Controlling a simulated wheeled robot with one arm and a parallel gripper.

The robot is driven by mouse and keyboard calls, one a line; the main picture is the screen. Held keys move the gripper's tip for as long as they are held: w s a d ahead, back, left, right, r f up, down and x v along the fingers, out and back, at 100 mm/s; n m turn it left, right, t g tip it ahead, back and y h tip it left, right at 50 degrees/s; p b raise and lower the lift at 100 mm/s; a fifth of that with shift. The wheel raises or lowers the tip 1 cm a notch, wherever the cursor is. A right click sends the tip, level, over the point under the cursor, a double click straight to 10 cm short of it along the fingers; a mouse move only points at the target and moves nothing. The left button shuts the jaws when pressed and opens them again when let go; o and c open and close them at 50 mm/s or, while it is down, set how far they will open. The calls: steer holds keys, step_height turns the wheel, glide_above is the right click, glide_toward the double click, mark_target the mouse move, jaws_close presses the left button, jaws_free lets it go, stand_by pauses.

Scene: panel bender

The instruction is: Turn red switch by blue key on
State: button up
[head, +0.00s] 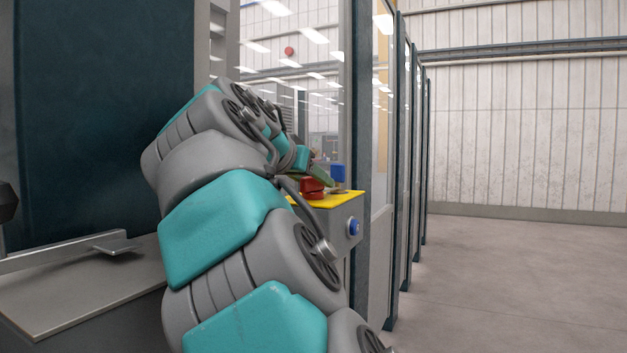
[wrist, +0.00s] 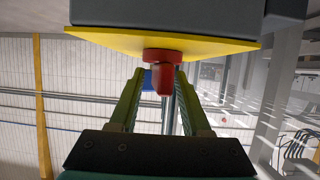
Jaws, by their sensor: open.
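The red switch (head: 312,187) sits on the yellow top plate (head: 345,200) of a grey control box (head: 343,224). The blue key (head: 338,173) stands on the same plate, just right of the switch. My gripper (head: 322,175) is at the switch, partly hidden by my arm. In the wrist view, my gripper (wrist: 162,80) is open, with its two green fingers on either side of the red switch handle (wrist: 165,79). I cannot tell whether either finger touches it. The blue key (wrist: 148,79) shows behind the handle, partly covered by the left finger.
A blue button (head: 354,226) is on the box's side face. A glazed fence with dark posts (head: 404,150) runs behind the box. A grey bench (head: 80,280) and a dark machine panel (head: 90,120) are at left. The floor (head: 510,270) at right is clear.

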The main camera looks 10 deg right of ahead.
steer(key=v, duration=0.7)
steer(key=shift+s+a+r, duration=0.2)
steer(key=shift+s, duration=0.05)
stand_by(1.6)
